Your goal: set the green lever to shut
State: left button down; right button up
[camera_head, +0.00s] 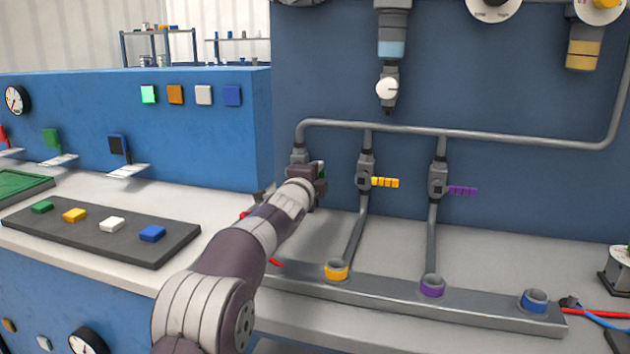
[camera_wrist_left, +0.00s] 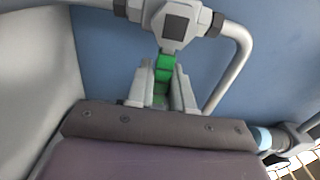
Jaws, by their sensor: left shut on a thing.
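The green lever (camera_wrist_left: 165,68) is on the leftmost valve, whose grey body (camera_wrist_left: 176,25) shows at the top of the left wrist view. It sticks out from the valve body, roughly across the pipe line there. My left gripper (camera_wrist_left: 164,78) is shut on the green lever, one finger on each side. My right gripper is not in view.
To the right, a valve with a yellow lever (camera_head: 385,182) and one with a purple lever (camera_head: 462,190) stand on neighbouring pipes. A grey rail (camera_head: 385,293) with coloured collars runs along the bench. A dark tray (camera_head: 100,235) with coloured blocks lies left.

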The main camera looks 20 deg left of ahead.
pick_arm(q)
jog(key=shift+f+m, duration=0.25)
jog(key=shift+m, duration=0.05)
jog(key=c, duration=1.1)
grip_release()
jog(key=shift+r, duration=0.1)
jog(key=shift+s, duration=0.1)
jog(key=s+b, duration=0.1)
jog(key=s, duration=0.6)
jog(key=shift+s, duration=0.15)
jog(key=shift+a, duration=0.1)
